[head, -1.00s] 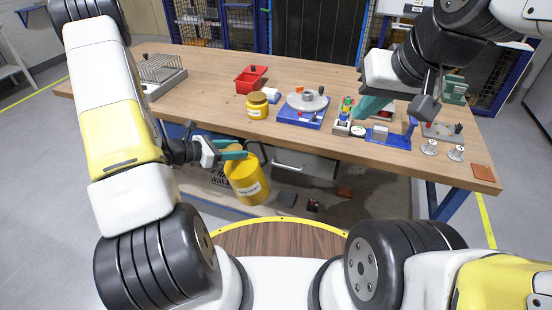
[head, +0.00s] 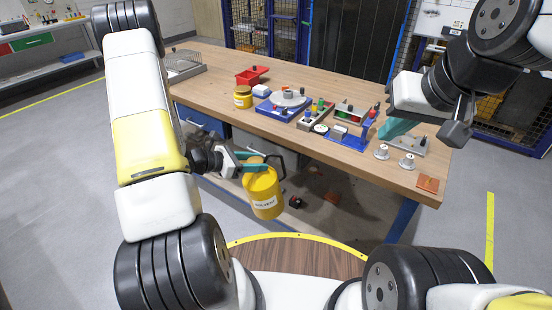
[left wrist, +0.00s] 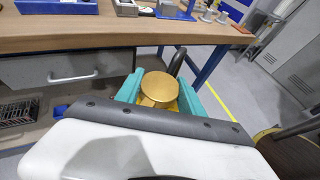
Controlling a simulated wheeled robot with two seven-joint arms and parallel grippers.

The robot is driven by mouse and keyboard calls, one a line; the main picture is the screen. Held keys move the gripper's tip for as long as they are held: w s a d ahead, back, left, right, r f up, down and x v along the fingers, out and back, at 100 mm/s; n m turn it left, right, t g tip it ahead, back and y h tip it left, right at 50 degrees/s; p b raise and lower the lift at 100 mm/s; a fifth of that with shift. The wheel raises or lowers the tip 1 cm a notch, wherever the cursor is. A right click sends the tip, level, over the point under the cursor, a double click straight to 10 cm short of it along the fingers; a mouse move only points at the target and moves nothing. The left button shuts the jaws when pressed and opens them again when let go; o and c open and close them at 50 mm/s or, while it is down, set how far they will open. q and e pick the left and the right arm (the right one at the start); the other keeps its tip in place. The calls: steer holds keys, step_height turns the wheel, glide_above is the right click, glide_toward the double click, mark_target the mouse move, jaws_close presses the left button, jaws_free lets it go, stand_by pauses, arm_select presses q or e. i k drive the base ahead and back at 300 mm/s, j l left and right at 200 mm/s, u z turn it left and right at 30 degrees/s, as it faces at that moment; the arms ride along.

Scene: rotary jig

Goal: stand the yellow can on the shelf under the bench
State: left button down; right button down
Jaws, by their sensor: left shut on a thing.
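In the left wrist view the can's gold lid (left wrist: 160,86) shows between the teal fingers. The shelf (head: 312,198) under the bench (head: 215,88) lies behind and beside the can, partly hidden by it. I cannot tell whether the can touches the shelf. My right gripper (head: 398,127) is over the bench's right part; its finger gap is not clear.
Small dark and reddish items (head: 295,202) lie on the shelf. A grey drawer (left wrist: 65,72) hangs under the bench top, and a black crate (left wrist: 18,110) stands on the shelf below. A red bin (head: 252,75), yellow jar (head: 242,97) and blue-based jig (head: 284,105) stand on the bench.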

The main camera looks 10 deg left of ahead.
mark_target(356, 231)
steer(key=k+l+u, duration=0.1)
steer(key=l, duration=0.3)
steer(key=k+l, duration=0.15)
steer(key=l, duration=0.3)
steer(key=k+l+u, duration=0.15)
steer(key=l, duration=0.25)
steer(key=k+l+u, duration=0.1)
steer(key=l, duration=0.3)
steer(key=k+l, duration=0.1)
steer(key=l, duration=1)
steer(key=i+l, duration=0.15)
steer(key=i, duration=0.2)
steer(key=i+l, duration=0.15)
steer(key=i, duration=0.2)
